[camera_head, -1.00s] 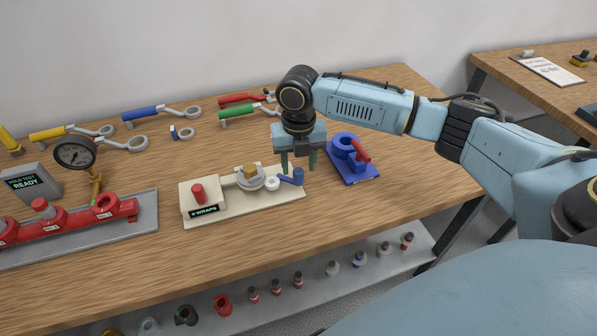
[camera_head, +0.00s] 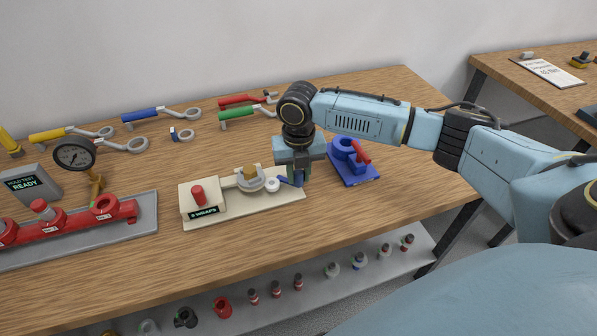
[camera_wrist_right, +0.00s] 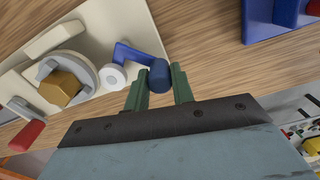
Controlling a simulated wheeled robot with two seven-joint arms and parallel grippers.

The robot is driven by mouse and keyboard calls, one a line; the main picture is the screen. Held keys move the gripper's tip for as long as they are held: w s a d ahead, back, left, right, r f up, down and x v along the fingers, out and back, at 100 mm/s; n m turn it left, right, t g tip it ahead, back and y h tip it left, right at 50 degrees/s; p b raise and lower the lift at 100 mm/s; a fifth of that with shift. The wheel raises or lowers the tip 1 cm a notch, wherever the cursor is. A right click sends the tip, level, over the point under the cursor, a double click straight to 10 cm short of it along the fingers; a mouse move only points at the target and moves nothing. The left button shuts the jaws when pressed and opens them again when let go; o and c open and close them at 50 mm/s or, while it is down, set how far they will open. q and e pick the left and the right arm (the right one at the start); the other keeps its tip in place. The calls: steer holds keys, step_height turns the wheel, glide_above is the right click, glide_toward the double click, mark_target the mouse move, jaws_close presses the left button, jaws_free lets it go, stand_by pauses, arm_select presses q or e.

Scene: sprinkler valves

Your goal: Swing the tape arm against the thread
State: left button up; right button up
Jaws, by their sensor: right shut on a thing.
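A cream wrapping fixture (camera_head: 228,213) lies on the bench with a red handle (camera_head: 198,194) and a WRAPS display. A brass-coloured fitting (camera_head: 251,171) sits in its grey round holder; it also shows in the right wrist view (camera_wrist_right: 62,88). The blue tape arm (camera_head: 284,180) carries a white tape roll (camera_head: 272,184) close beside the holder; the wrist view shows a small gap (camera_wrist_right: 112,77) around the roll's edge. My right gripper (camera_head: 298,182) is shut on the arm's blue upright peg (camera_wrist_right: 159,76), between its two green fingers. The head view mostly hides the peg. My left gripper is out of view.
A blue stand (camera_head: 352,172) with a red lever is just right of my gripper. A red manifold (camera_head: 70,222) with a gauge is at the left. Several coloured wrenches lie at the back. Bare wood is in front of the fixture.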

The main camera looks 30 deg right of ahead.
steer(key=shift+s+a+r+m+p, duration=0.1)
steer(key=shift+a+r+m+p, duration=0.15)
steer(key=shift+p, duration=0.45)
steer(key=m+p, duration=0.1)
steer(key=p, duration=0.1)
steer(key=a+m+p, duration=0.1)
steer(key=m+p, duration=0.1)
steer(key=p, duration=0.1)
steer(key=a+m+p, duration=0.1)
steer(key=m+p, duration=0.1)
steer(key=shift+s+p, duration=0.25)
steer(key=shift+p, duration=0.05)
steer(key=shift+w+a+f+m+p, duration=0.1)
steer(key=shift+a+m+p, duration=0.3)
steer(key=shift+m+p, duration=0.4)
steer(key=shift+a+f+m+p, duration=0.1)
steer(key=shift+a+m+p, duration=0.25)
steer(key=shift+m+p, duration=0.45)
steer(key=shift+m, duration=0.25)
steer(key=o, duration=1)
step_height(320, 180, up, 13)
steer(key=shift+r, duration=0.2)
